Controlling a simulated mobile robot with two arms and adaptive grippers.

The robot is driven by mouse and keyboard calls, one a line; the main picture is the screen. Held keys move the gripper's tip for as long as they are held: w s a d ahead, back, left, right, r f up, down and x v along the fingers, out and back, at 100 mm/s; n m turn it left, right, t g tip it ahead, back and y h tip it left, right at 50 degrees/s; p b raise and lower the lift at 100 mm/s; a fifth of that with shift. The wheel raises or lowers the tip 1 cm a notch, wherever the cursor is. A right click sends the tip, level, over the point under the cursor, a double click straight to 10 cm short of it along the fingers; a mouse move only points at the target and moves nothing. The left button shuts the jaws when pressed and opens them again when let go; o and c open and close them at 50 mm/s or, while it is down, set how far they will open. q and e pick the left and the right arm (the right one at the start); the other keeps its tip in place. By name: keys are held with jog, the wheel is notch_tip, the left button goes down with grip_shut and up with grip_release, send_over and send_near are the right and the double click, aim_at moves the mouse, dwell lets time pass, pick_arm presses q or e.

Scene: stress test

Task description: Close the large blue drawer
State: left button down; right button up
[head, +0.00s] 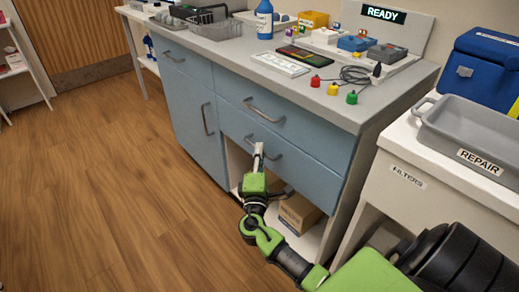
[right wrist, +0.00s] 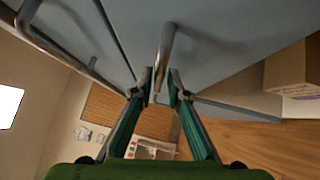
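The blue cabinet has two stacked drawers on its right part. The upper drawer (head: 303,122) looks flush with the cabinet. The lower, large blue drawer (head: 305,180) has a grey bar handle (head: 285,153); I cannot tell how far it stands out. My right gripper (head: 259,148) is at this lower handle. In the right wrist view, the handle (right wrist: 167,45) reaches down between the two fingertips (right wrist: 161,85), which are only a little apart. I cannot tell whether they press on it. My left gripper is not in view.
An open shelf beneath the drawers holds a cardboard box (head: 299,213). The cabinet door (head: 194,112) is on the left. A white filter unit (head: 430,187) stands to the right. The wooden floor (head: 110,180) at left is clear.

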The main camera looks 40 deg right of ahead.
jog(key=v, duration=1)
